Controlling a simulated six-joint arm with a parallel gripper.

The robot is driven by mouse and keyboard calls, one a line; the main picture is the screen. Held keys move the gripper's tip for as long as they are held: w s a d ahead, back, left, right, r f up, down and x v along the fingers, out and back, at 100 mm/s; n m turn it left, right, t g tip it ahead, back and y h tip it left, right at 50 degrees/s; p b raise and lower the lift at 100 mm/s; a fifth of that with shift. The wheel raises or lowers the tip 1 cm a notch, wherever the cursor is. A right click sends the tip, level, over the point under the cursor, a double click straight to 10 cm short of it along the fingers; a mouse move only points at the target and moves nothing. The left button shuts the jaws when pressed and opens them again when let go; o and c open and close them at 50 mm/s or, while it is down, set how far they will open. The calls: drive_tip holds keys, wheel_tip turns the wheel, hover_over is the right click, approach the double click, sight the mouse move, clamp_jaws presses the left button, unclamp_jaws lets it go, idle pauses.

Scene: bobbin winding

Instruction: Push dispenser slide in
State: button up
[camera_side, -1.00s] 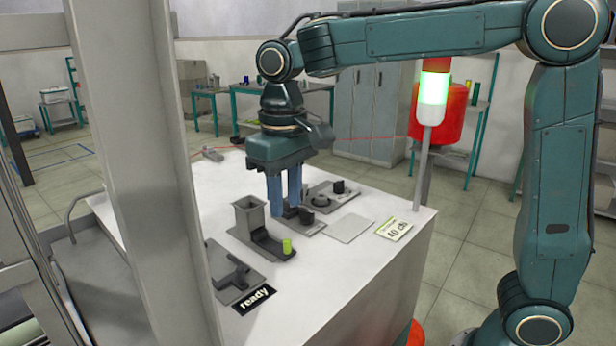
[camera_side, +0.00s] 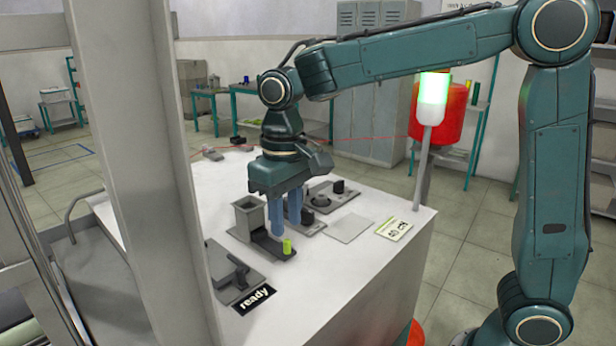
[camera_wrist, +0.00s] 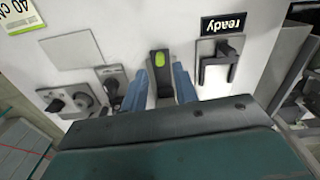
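The dispenser (camera_side: 249,215) is a grey upright box, open at the top. Its dark slide (camera_side: 268,243) extends out from the box's foot, with a yellow-green cylinder (camera_side: 287,246) standing at its outer end. My gripper (camera_side: 286,222) points down above the slide, with its two blue fingers apart and nothing held between them. In the wrist view the slide (camera_wrist: 160,88) and the yellow-green cylinder (camera_wrist: 159,60) show in the gap between the fingers (camera_wrist: 160,70). Whether the fingers touch the slide cannot be told. The dispenser box is hidden in the wrist view.
A plate with a dark lever (camera_side: 236,275) and a "ready" sign (camera_side: 254,300) lie in front. Behind my gripper are small fixtures with black knobs (camera_side: 339,187). A flat pale plate (camera_side: 348,227) and a "40 cN" card (camera_side: 394,227) lie to the right. A lit green lamp (camera_side: 434,90) stands at the table edge.

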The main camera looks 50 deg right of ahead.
sight(287, 240)
drive_tip(key=shift+f, duration=1.95)
drive_tip(key=c, duration=0.6)
drive_tip(key=shift+o, duration=0.2)
